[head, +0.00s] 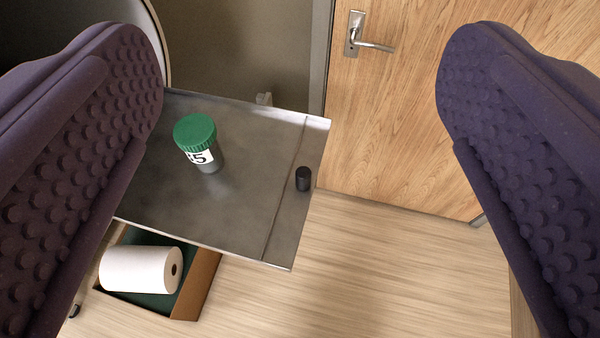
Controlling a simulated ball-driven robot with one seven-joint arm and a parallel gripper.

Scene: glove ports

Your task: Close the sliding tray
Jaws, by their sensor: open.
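The sliding tray (243,190) is a flat grey metal plate in the head view, left of centre, and it sticks out over the floor. A small black knob (303,179) stands near its right edge. A jar with a green lid (199,143) and a label stands upright on the tray. My gripper (300,165) is open, its two purple studded fingers wide apart at the left and right of the picture. Nothing is between the pads in contact; the knob appears in the gap, farther off. The left finger hides the tray's left part.
Below the tray, a cardboard box (200,285) on the floor holds a white paper roll (140,269). A wooden door (410,110) with a metal handle (368,40) stands behind at the right. The wood floor (370,270) right of the tray is clear.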

